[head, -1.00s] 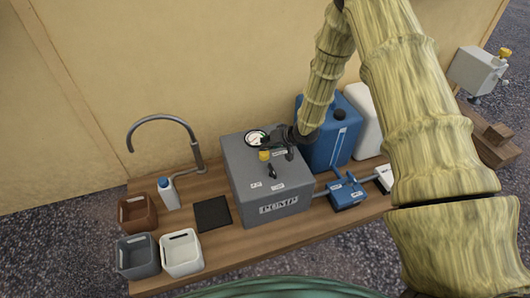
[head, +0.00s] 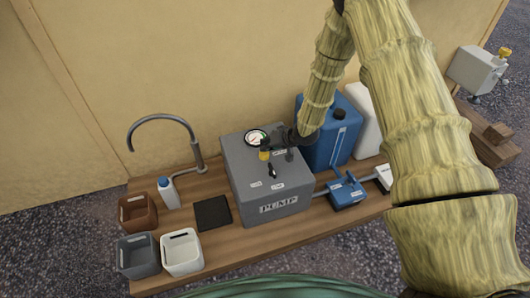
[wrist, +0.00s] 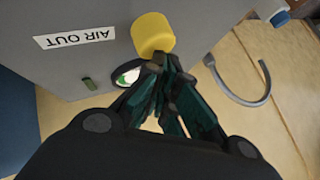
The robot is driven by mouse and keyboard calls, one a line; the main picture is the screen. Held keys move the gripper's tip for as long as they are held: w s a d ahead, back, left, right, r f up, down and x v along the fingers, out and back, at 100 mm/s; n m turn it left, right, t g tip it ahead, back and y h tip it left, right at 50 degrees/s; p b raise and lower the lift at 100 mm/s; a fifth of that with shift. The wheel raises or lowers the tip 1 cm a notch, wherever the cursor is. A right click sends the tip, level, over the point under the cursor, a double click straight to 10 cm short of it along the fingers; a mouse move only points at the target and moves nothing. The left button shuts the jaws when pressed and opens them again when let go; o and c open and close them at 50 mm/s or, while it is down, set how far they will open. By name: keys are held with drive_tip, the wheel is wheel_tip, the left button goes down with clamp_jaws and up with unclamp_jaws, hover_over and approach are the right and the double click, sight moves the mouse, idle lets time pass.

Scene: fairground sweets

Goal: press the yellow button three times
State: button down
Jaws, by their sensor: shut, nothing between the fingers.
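The yellow button (head: 264,156) stands on top of the grey pump box (head: 245,180). In the wrist view the button (wrist: 153,33) is a short yellow cylinder near the top middle. My gripper (head: 266,148) is above the pump box, right at the button, partly covering it in the head view. In the wrist view my gripper's dark green fingertips (wrist: 160,62) are together, empty, at the button's near edge. I cannot tell whether they touch it. A round gauge (head: 256,137) sits behind the button.
A black toggle (head: 272,171) is on the box near the button. A curved tap (head: 163,120), a white bottle (head: 168,192) and small bins (head: 182,254) stand left. A blue canister (head: 335,130) and a blue valve (head: 346,191) are right. A dark mat (head: 212,212) lies left.

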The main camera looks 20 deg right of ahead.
drive_tip(key=shift+f, duration=0.65)
idle(0.8)
drive_tip(key=shift+r+p, duration=1.1)
drive_tip(key=shift+r, duration=0.2)
drive_tip(key=shift+p, duration=0.5)
drive_tip(key=shift+f, duration=0.25)
drive_tip(key=shift+f, duration=0.2)
drive_tip(key=shift+f, duration=0.85)
idle(1.3)
drive_tip(key=shift+r, duration=0.1)
drive_tip(key=shift+r+p, duration=0.95)
drive_tip(key=shift+r, duration=0.25)
